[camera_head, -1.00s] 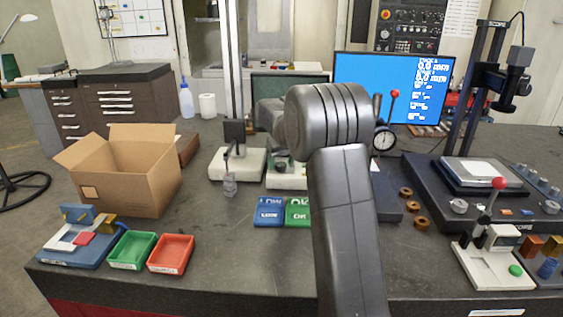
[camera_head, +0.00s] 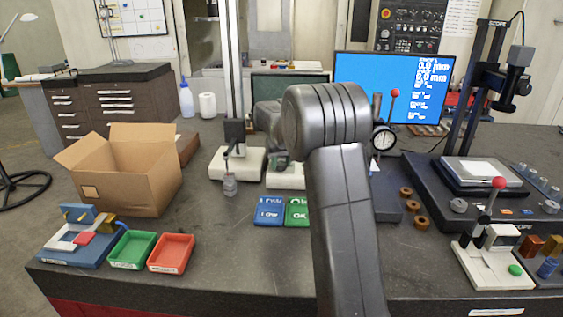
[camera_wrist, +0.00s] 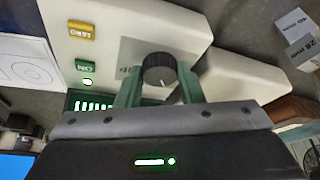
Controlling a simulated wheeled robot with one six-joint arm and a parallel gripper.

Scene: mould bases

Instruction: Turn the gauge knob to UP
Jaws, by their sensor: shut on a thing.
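In the wrist view the gauge knob (camera_wrist: 159,69) is a dark round knob with ribbed sides and a white pointer line toward the picture's bottom. It sits on a grey plate on a white gauge box (camera_wrist: 190,22). My gripper (camera_wrist: 160,73) has its two green fingers on either side of the knob, shut on it. The lettering around the knob is mostly hidden; only part of a mark shows at its left.
On the gauge box are a yellow ZERO button (camera_wrist: 82,30), a green ON button (camera_wrist: 87,67) and a lit display (camera_wrist: 94,104). Another white device (camera_head: 234,164) stands left of it.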

